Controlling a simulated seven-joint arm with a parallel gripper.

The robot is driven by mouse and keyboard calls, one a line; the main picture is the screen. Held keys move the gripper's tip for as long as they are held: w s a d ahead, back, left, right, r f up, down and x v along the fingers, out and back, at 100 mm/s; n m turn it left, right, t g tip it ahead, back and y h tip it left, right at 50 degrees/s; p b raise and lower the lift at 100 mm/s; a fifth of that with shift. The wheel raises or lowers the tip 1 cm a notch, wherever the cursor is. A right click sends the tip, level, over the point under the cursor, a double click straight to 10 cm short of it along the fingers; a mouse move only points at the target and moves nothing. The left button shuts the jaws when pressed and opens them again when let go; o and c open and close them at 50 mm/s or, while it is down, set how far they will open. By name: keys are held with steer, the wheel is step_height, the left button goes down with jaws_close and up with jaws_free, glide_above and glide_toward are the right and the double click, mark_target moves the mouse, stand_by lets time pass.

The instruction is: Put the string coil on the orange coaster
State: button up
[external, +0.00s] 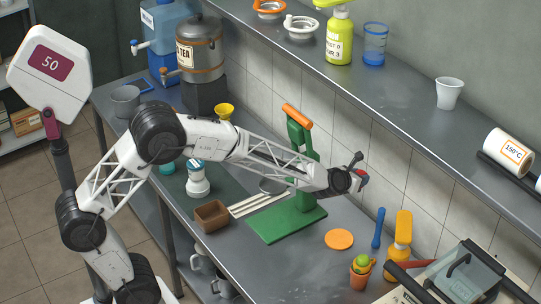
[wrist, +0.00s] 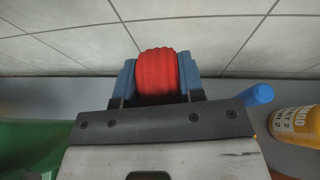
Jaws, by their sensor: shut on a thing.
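My gripper (external: 358,177) is shut on the red string coil. In the wrist view the ribbed red string coil (wrist: 158,72) sits between the two blue fingers (wrist: 157,80) of my gripper. In the external view only a little of its red shows at the end of my arm, which hides the rest. The orange coaster (external: 339,239) lies flat on the counter, with nothing on it. My gripper is held above the counter, up from the coaster in the picture. The coaster is not visible in the wrist view.
A green press with an orange handle (external: 297,113) stands left of the coaster on its green base (external: 287,224). A blue-handled item (external: 379,228), an orange bottle (external: 399,234) and an orange cup (external: 360,275) stand to the right. The shelf (external: 400,110) overhangs behind.

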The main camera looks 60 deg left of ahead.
steer(key=s+f+n+g+y, duration=0.1)
steer(key=s+f, duration=0.3)
steer(key=s, duration=0.4)
steer(key=s+f+n+g+y, duration=0.1)
steer(key=s+f+n+y, duration=0.3)
steer(key=s, duration=0.4)
steer(key=s+f+n+g+y, duration=0.1)
steer(key=s+f+n+y, duration=0.1)
steer(key=s+f, duration=0.3)
steer(key=s, duration=0.3)
steer(key=shift+f+g+y, duration=0.25)
steer(key=shift+g+y, duration=0.15)
glide_above(339, 239)
steer(key=shift+w+f, duration=0.1)
steer(key=shift+f, duration=0.65)
steer(key=shift+f, duration=1.75)
steer(key=shift+f, duration=0.1)
